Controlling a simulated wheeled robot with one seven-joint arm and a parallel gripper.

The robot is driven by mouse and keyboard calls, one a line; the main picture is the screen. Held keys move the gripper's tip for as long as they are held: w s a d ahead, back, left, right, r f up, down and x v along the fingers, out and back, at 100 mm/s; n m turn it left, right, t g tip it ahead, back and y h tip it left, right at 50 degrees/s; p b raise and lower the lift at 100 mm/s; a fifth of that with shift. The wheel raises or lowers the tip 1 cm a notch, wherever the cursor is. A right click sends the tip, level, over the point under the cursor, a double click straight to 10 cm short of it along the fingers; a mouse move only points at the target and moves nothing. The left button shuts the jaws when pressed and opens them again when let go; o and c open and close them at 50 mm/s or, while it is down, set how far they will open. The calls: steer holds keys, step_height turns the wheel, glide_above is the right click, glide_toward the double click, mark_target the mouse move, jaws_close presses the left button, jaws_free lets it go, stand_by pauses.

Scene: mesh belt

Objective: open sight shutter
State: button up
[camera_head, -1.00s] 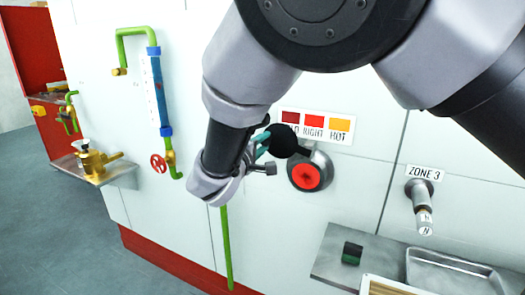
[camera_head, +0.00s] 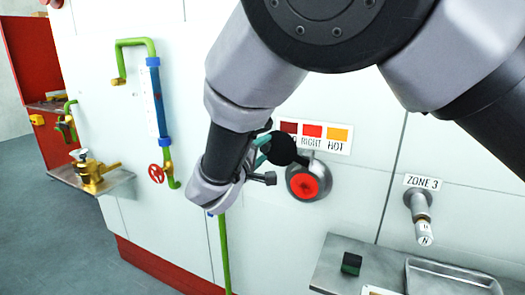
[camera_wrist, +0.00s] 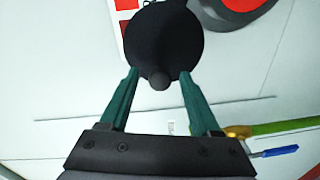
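The sight shutter is a round black disc (camera_head: 284,149) with a small knob, seen face on in the wrist view (camera_wrist: 165,35). It stands up and left of the round sight port (camera_head: 303,184), whose red glowing glass is uncovered in the head view. My gripper (camera_wrist: 160,75) has two teal fingers, apart, at the lower left and lower right of the disc. The small knob (camera_wrist: 158,81) lies between the fingers with a gap on each side. In the head view my gripper (camera_head: 263,151) is just left of the disc, partly hidden by my wrist.
A colour label strip (camera_head: 315,137) is above the port, partly covered by the disc. A ZONE 3 fitting (camera_head: 419,210) sticks out at right. A metal shelf (camera_head: 335,270) with a tray is below. A green pipe and blue gauge (camera_head: 156,100) are left.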

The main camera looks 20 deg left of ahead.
steer(key=s, duration=1)
steer(key=shift+s+r, duration=0.3)
steer(key=shift+s, duration=0.1)
steer(key=shift+d, duration=0.1)
